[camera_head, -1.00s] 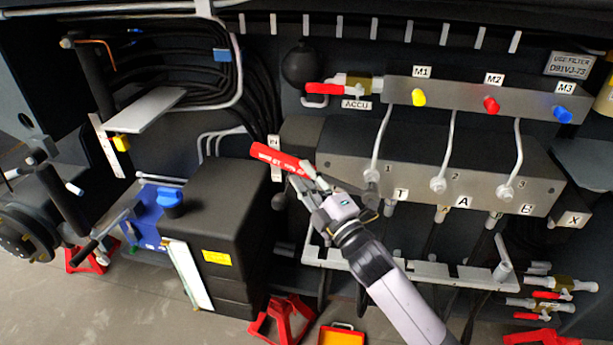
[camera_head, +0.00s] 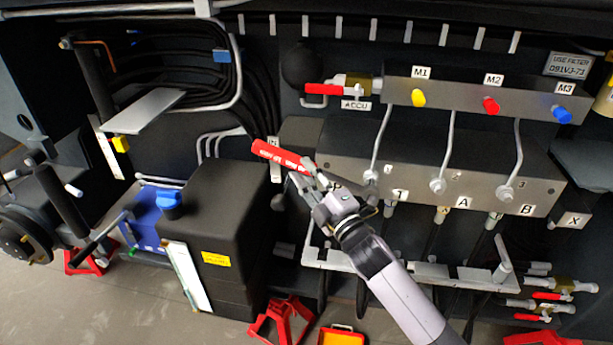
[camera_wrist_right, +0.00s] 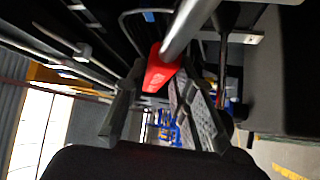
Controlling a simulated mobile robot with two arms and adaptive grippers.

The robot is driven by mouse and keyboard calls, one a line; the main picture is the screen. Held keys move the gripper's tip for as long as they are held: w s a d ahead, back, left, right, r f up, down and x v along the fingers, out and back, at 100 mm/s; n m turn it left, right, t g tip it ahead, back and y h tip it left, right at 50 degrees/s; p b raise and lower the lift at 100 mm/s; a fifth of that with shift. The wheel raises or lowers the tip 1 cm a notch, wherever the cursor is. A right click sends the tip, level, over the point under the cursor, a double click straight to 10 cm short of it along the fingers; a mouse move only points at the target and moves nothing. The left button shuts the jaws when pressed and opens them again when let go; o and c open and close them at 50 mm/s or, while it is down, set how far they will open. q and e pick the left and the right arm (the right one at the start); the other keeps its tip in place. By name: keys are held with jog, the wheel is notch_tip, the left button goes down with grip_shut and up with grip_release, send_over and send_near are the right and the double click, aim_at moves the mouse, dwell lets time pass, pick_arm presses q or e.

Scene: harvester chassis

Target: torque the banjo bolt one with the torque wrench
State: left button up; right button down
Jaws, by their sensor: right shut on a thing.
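The torque wrench (camera_head: 283,156) has a red handle and shows left of the valve block. My right gripper (camera_head: 312,180) is shut on it, near the handle. In the right wrist view the red handle (camera_wrist_right: 160,72) and its silver shaft lie between the fingers of my right gripper (camera_wrist_right: 155,110). Banjo bolt one (camera_head: 370,177) is at the lower end of the leftmost pipe on the block front, right of the gripper. The wrench's head is not clearly visible, so I cannot tell whether it touches the bolt. My left gripper is not in view.
Banjo bolts two (camera_head: 437,186) and three (camera_head: 506,195) sit farther right on the valve block (camera_head: 340,145). A slotted grey rail (camera_head: 450,275) runs below. A black tank (camera_head: 235,205) stands left of the gripper. A red-handled valve (camera_head: 325,89) is above.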

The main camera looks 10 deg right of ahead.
aim_at(314, 162)
jog(key=shift+w+d+r, duration=0.1)
jog(key=shift+w, duration=0.25)
jog(key=r+m+t+b, duration=0.1)
jog(key=d+r+m+b, duration=0.1)
jog(key=shift+s+r+t, duration=0.2)
jog(key=shift+r+t, duration=0.1)
jog(key=shift+t, duration=0.1)
dwell(0.3)
jog(key=shift+d+b, duration=0.15)
jog(key=shift+b, duration=0.2)
jog(key=shift+s+d+r+m+t+h+b, duration=0.15)
jog(key=shift+d+r+m+t+h+b, duration=0.1)
jog(key=shift+d+r+m+t+b, duration=0.3)
jog(key=shift+s+d+r+m+t+h+b, duration=0.15)
jog(key=shift+r+m+t+h+b, duration=0.1)
jog(key=shift+r+m+b, duration=0.35)
jog(key=shift+m, duration=0.25)
